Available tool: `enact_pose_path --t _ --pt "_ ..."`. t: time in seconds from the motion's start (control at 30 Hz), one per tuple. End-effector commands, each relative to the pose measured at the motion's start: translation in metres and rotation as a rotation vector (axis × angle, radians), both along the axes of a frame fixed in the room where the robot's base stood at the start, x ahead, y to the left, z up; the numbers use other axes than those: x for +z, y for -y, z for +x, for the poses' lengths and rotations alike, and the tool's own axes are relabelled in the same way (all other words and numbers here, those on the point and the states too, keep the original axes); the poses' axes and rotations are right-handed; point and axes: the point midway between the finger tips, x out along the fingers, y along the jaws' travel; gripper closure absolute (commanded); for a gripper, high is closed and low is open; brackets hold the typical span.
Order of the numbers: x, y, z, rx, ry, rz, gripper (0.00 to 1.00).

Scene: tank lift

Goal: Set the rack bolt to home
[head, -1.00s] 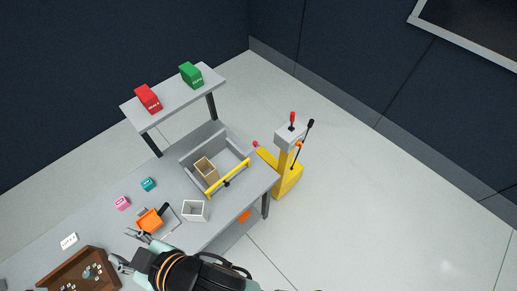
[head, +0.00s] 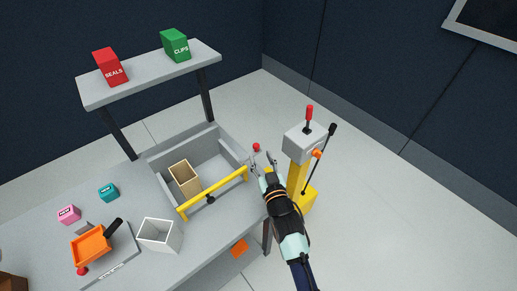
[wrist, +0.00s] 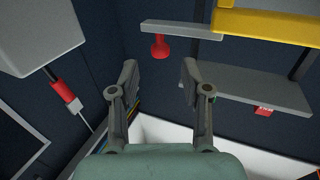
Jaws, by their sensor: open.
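A small red knob (head: 256,147) shows just beyond my fingertips in the head view. In the wrist view the red knob (wrist: 160,45) stands on a grey bar (wrist: 180,30), beside a yellow beam (wrist: 265,25). I cannot tell for sure that this knob is the rack bolt. My gripper (head: 263,163) is open and empty between the bench's right end and the yellow lift (head: 298,178). In the wrist view the knob lies beyond the gap between the fingers (wrist: 160,75), apart from them. Part of the lift is hidden behind my arm.
The lift's grey head (head: 305,140) with a red lever (head: 309,115) stands close right of my gripper. A grey tray (head: 235,150) with a yellow bar (head: 232,182) lies to the left. The raised shelf (head: 130,80) holds red and green boxes. Open floor lies right.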

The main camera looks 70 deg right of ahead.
Motion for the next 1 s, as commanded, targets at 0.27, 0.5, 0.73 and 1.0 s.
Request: enact_pose_path --t 0.27,0.5,0.73,1.0 --pt "-0.001 0.038 0.033 0.001 0.001 -0.001 0.53" --pt "0.001 0.047 0.041 0.001 0.001 -0.001 0.53" --pt "0.001 0.046 0.041 0.001 0.001 -0.001 0.68" --pt "0.000 0.046 0.041 0.001 0.000 0.000 1.00"
